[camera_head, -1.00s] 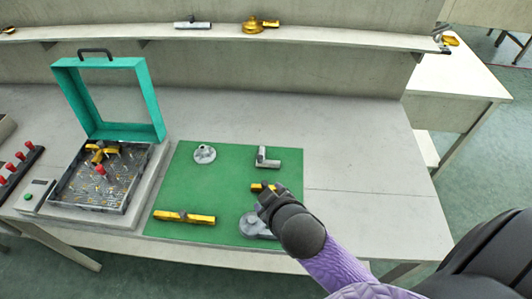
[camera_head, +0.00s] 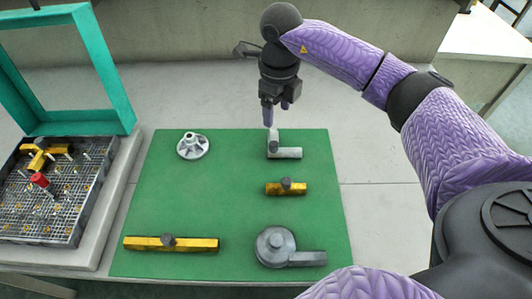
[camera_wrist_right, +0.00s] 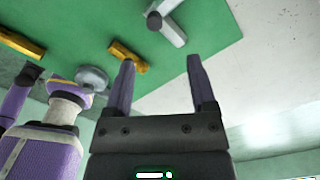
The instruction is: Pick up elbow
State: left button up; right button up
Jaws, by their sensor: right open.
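The elbow (camera_head: 285,152) is a grey, L-shaped pipe piece near the back right of the green mat (camera_head: 225,205). It also shows at the top of the right wrist view (camera_wrist_right: 174,30). My right gripper (camera_head: 275,112) points down just behind and above the elbow's upright end, apart from it as far as I can tell. In the right wrist view its two purple fingers (camera_wrist_right: 162,65) are spread with nothing between them. The elbow lies beyond the fingertips. My left gripper is not in view.
A flanged grey part (camera_head: 193,146), a short yellow part (camera_head: 287,187), a long yellow bar (camera_head: 170,244) and a round grey pump housing (camera_head: 275,246) lie on the mat. A tray (camera_head: 88,215) with a raised green frame (camera_head: 115,95) stands left. The mat's middle is clear.

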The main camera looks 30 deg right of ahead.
aim_at(275, 144)
jog(key=shift+w+f, duration=0.1)
jog(key=shift+f, duration=0.45)
jog(key=f+b, duration=0.1)
jog(key=f, duration=0.2)
jog(key=f+b, duration=0.1)
jog(key=f, duration=0.1)
jog(key=f+b, duration=0.1)
jog(key=f, duration=0.2)
jog(key=shift+s+a+f, duration=0.35)
jog(key=shift+s, duration=0.05)
jog(key=shift+f, duration=0.2)
jog(key=shift+r, duration=0.1)
jog(key=shift+c, duration=0.4)
grip_shut()
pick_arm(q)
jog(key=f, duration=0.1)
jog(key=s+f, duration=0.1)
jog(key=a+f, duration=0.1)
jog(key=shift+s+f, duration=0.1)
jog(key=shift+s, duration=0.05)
